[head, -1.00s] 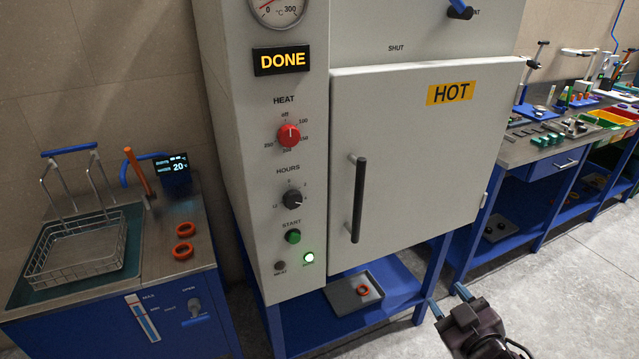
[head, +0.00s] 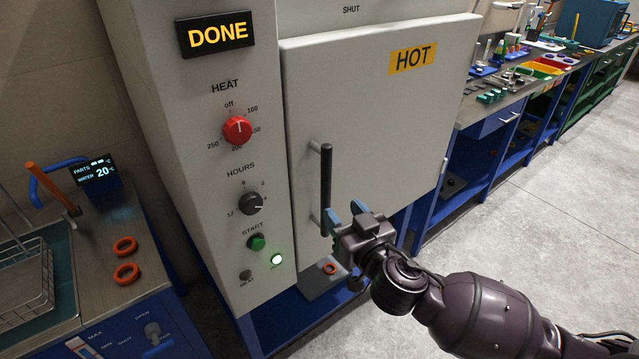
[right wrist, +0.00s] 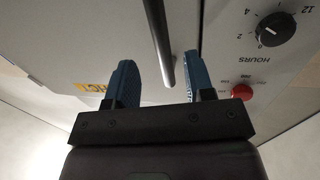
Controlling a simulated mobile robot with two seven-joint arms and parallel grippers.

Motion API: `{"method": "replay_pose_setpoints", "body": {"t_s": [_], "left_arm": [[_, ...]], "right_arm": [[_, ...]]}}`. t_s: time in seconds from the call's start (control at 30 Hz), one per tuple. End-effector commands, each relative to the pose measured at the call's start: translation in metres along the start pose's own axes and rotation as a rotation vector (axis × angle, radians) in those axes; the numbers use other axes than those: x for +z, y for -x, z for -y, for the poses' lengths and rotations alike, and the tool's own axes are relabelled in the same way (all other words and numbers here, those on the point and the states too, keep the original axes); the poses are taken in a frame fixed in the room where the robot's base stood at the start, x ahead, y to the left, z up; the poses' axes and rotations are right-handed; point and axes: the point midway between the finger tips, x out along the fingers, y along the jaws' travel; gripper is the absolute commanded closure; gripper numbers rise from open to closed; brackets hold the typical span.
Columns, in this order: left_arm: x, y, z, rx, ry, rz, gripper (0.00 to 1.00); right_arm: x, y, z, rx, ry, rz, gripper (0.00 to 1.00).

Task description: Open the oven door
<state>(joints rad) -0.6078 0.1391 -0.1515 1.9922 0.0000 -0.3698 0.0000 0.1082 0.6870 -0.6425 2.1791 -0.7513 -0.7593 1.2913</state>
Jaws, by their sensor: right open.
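The oven door (head: 385,130) is a light grey panel with a yellow HOT label (head: 412,57), and it looks closed. Its black vertical bar handle (head: 326,185) stands out near the door's left edge. My right gripper (head: 343,213) is at the lower end of the handle. In the right wrist view, the handle (right wrist: 158,42) lies between the open blue fingers of the right gripper (right wrist: 162,82), and neither finger visibly grips it. My left gripper is not in view.
The oven's control panel (head: 187,140) has a red heat knob (head: 236,130) and an hours knob (head: 250,203) left of the handle. A sink bench (head: 115,290) with orange rings stands at left. A workbench (head: 500,122) stands at right. Open floor (head: 560,215) lies in front.

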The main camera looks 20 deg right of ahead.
Motion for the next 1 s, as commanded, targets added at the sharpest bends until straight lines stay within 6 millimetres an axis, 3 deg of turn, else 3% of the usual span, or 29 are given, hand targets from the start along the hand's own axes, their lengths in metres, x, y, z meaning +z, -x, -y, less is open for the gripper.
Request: {"method": "replay_pose_setpoints", "body": {"t_s": [0.6,1.0], "left_arm": [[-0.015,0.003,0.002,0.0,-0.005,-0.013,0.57],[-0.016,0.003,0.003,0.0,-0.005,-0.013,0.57]], "right_arm": [[0.0,-0.084,0.0,0.0,0.004,0.001,0.52],[0.001,-0.097,0.0,0.0,0.003,0.002,0.52]]}}
